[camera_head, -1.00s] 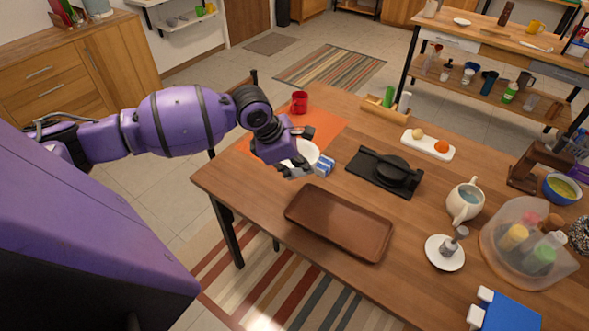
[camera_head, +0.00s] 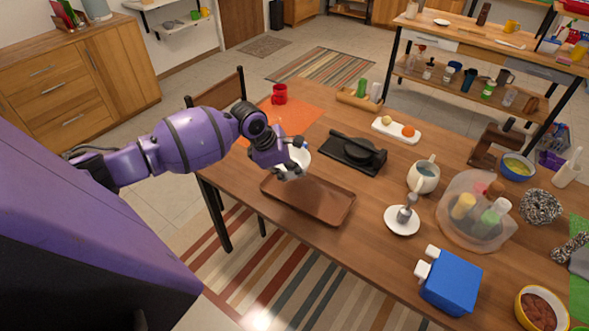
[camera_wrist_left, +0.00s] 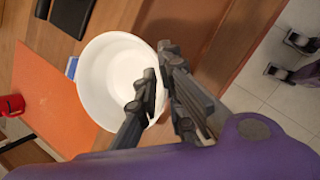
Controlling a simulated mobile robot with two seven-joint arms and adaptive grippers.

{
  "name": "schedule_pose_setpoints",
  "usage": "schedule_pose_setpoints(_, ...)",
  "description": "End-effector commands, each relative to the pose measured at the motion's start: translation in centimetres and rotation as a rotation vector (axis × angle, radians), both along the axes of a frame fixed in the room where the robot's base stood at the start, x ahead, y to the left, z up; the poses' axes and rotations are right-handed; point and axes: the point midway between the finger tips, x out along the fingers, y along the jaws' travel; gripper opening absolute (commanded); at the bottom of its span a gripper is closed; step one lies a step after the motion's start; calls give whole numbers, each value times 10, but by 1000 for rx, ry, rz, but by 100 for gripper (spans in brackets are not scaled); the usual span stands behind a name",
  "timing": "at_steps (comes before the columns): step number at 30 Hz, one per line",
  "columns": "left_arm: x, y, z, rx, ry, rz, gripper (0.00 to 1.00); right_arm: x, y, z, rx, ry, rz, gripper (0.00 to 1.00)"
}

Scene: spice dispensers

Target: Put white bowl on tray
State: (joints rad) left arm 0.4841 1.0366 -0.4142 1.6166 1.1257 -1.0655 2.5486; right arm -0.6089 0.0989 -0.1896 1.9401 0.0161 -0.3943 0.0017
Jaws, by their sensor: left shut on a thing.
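The white bowl (camera_head: 301,157) is at the far edge of the tray in the head view, partly hidden by my left gripper (camera_head: 290,172). In the left wrist view the white bowl (camera_wrist_left: 112,78) shows its open inside, and my left gripper (camera_wrist_left: 158,88) is shut on its rim. The brown rectangular tray (camera_head: 318,200) lies on the table just in front of the bowl. It also shows in the left wrist view (camera_wrist_left: 205,30), beside the bowl. I cannot tell whether the bowl touches the table. My right gripper is not in view.
An orange mat (camera_head: 300,112) with a red mug (camera_head: 280,94) lies behind. A black pan on a dark board (camera_head: 352,152) stands right of the bowl. A white teapot (camera_head: 423,177), a white saucer (camera_head: 402,221) and a clear container of bottles (camera_head: 476,212) stand further right. The tray is empty.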

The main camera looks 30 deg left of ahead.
Motion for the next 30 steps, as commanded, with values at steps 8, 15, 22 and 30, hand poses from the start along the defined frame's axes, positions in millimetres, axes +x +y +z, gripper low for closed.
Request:
schedule_pose_setpoints(8, -1, 8, -9, 4, -7, -42, 0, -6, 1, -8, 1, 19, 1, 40)
schedule_pose_setpoints(15, -3, 8, -38, 6, -2, -45, 0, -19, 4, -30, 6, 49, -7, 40)
schedule_pose_setpoints(22, -3, 9, -63, 6, -3, -44, 0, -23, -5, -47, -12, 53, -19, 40)
schedule_pose_setpoints(30, -1, 8, -72, 6, -10, -43, 0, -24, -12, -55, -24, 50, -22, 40)
